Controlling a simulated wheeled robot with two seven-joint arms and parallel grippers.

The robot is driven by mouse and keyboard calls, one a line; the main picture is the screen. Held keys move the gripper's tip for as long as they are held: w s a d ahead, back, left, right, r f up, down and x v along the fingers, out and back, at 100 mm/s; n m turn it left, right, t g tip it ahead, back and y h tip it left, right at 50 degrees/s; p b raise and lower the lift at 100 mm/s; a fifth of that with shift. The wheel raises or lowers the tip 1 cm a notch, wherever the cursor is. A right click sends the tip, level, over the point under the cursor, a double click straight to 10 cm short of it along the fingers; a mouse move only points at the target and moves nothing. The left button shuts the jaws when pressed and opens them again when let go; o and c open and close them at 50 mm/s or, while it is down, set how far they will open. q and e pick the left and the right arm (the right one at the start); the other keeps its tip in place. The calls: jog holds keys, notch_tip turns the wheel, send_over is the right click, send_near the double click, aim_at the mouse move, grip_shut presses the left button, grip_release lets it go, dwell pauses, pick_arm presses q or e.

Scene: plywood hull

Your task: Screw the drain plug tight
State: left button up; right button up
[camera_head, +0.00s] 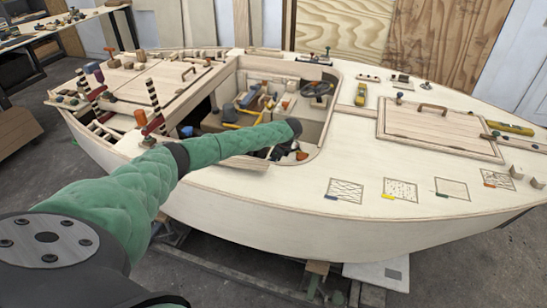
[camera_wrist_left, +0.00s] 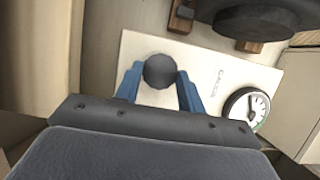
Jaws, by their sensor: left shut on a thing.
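A dark grey round knob, which looks like the drain plug (camera_wrist_left: 160,69), shows end-on in the left wrist view, over a white plate (camera_wrist_left: 207,62) with small lettering. The blue fingers of my left gripper (camera_wrist_left: 160,76) stand on both sides of the plug and are shut on it. Whether the plug sits flush or how deep it is threaded cannot be seen. In the head view my green-sleeved left arm reaches into the open cockpit (camera_head: 325,113) of the plywood hull; the plug cannot be made out there. My right gripper is not in view.
A round dial gauge (camera_wrist_left: 246,110) sits at the plate's right corner, close to the right finger. A large dark round object (camera_wrist_left: 255,20) is beyond the plate. The cockpit holds several loose items. A hatch panel (camera_head: 437,130) lies on the deck to the right.

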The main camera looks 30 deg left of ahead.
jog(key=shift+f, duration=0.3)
pick_arm(q)
jog(key=o, duration=1)
jog(key=shift+r, duration=0.15)
jog(key=shift+w+d+r, duration=0.1)
jog(key=shift+d+r, duration=0.05)
jog(key=shift+r, duration=0.1)
jog(key=b+v, duration=0.1)
jog(key=v, duration=0.6)
jog(key=shift+b, duration=0.4)
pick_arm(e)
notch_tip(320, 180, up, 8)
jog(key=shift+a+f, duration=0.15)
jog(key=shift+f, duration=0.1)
